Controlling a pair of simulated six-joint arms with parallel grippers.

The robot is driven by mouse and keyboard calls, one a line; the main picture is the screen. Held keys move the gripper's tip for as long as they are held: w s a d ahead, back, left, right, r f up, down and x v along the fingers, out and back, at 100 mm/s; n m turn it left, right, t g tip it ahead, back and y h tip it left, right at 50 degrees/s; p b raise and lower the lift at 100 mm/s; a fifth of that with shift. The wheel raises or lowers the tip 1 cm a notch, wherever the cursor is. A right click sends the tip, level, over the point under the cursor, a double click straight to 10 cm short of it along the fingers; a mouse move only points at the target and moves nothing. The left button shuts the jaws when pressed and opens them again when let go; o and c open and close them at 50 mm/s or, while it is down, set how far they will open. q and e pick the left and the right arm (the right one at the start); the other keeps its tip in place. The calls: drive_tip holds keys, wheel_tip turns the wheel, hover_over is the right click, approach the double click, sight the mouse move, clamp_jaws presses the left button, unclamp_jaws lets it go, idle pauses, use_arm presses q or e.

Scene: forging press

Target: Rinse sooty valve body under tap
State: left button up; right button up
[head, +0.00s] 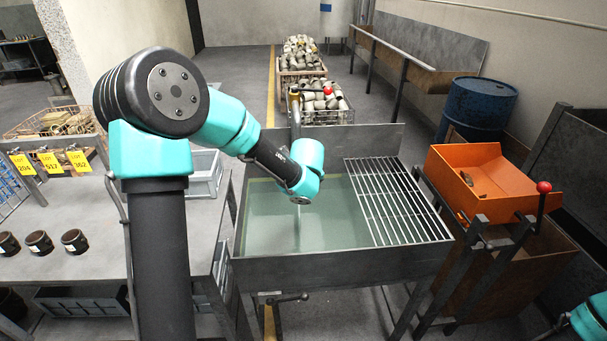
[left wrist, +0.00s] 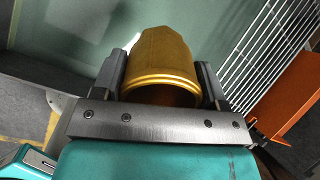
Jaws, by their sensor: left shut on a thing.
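My left gripper (left wrist: 167,64) is shut on a brass-coloured valve body (left wrist: 162,60), with one finger on each side. The side facing the wrist camera looks golden, with no clear soot; its far side is hidden. In the head view my left wrist is over the water-filled sink (head: 338,262) and hides the gripper and valve body. The tap (head: 295,108) stands at the sink's back edge, partly behind my arm. A faint pale vertical streak shows below the wrist; I cannot tell whether it is running water. My right gripper is out of view; only part of its arm shows.
A slatted rack (head: 392,200) covers the sink's right side. An orange tray (head: 490,160) and a red-knobbed lever (head: 543,187) stand further right. Three dark cylindrical parts (head: 39,242) stand on the left bench (head: 95,290). Baskets of parts (head: 328,117) stand behind the sink.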

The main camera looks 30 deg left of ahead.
use_arm(q)
drive_tip(key=shift+r, duration=0.1)
drive_tip(key=s+d+r, duration=0.2)
drive_tip(key=s+r, duration=0.2)
drive_tip(key=shift+s+d, duration=0.15)
drive_tip(key=shift+d, duration=0.15)
idle(0.4)
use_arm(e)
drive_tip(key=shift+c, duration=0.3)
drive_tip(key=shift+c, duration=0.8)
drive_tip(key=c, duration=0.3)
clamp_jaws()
use_arm(q)
drive_tip(key=w+d+f+n+g, duration=0.2)
drive_tip(key=d+f+n+g, duration=0.2)
drive_tip(key=n, duration=0.6)
drive_tip(key=w+d+f+n+g+y, duration=0.1)
drive_tip(key=d+f+n+g, duration=0.3)
drive_tip(key=d+n, duration=0.3)
drive_tip(key=n, duration=0.3)
drive_tip(key=shift+w+f+g, duration=0.35)
drive_tip(key=shift+w+g, duration=0.05)
